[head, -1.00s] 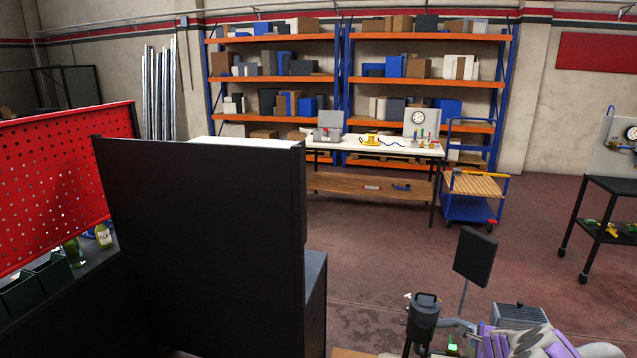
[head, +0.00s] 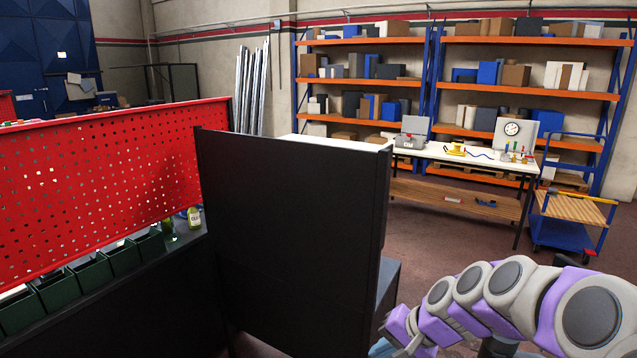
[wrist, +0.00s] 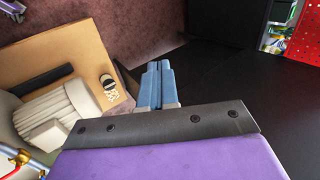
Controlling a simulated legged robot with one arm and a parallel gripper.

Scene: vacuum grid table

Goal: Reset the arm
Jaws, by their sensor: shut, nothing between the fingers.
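My gripper (wrist: 157,85) shows in the wrist view with its two blue fingers pressed together. It is shut and holds nothing. It points over the dark side of a black cabinet on the right and a reddish-brown floor on the left. In the head view my purple and grey arm reaches in from the lower right corner. Its bent links lie in front of the floor, right of the black cabinet (head: 290,230). The fingertips are not clear in the head view.
A wooden board (wrist: 75,50) with a white ribbed object (wrist: 55,110) lies left of my gripper. A red perforated panel (head: 110,185) stands at left above green bins (head: 90,272). A white-topped table (head: 465,162) and shelving (head: 470,40) stand behind. Floor shows between cabinet and table.

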